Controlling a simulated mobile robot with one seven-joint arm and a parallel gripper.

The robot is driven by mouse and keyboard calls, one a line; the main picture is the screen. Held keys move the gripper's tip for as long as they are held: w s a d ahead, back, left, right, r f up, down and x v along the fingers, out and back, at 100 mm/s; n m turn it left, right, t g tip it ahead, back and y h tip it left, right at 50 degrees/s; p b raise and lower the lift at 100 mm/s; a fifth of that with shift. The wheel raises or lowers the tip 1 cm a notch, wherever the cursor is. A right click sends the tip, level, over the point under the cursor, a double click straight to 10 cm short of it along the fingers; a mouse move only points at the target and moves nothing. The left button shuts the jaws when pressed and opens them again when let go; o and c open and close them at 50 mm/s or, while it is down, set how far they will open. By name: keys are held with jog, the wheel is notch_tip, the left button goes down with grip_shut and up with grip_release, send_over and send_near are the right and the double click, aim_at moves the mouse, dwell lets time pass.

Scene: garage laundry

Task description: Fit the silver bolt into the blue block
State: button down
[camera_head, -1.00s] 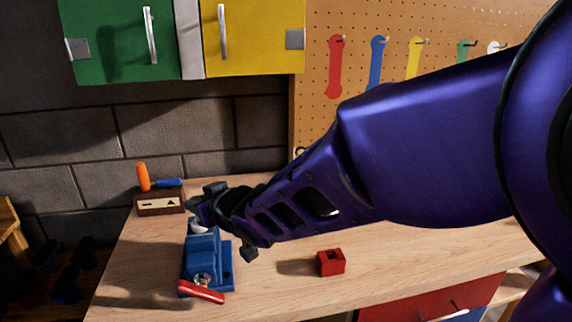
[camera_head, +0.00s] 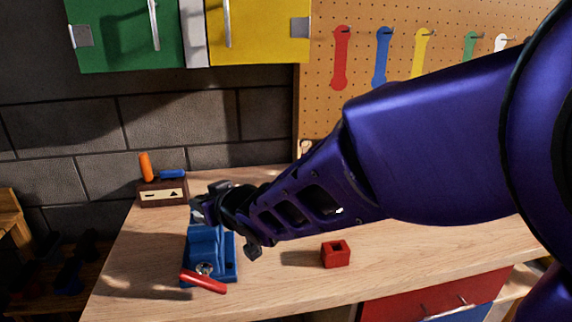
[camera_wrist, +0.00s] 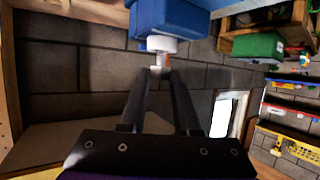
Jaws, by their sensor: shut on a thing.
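The blue block (camera_head: 207,247) is a vise-like piece with a red handle (camera_head: 203,282), standing on the left part of the wooden bench. My gripper (camera_head: 205,207) is at the top of it, with the arm reaching in from the right. In the wrist view my gripper (camera_wrist: 162,76) is shut on the silver bolt (camera_wrist: 161,60). In the head view my gripper hides the bolt.
A red block with a square hole (camera_head: 336,254) stands right of the blue block. A wooden holder (camera_head: 161,192) with orange and blue handles stands at the back left. The bench (camera_head: 280,290) is clear in front. A brick wall and pegboard (camera_head: 320,120) are behind.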

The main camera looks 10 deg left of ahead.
jog(key=shift+f+b, duration=0.6)
jog(key=shift+f, duration=0.1)
jog(key=c, duration=0.6)
grip_release()
jog(key=shift+o, duration=0.2)
jog(key=shift+s, duration=0.1)
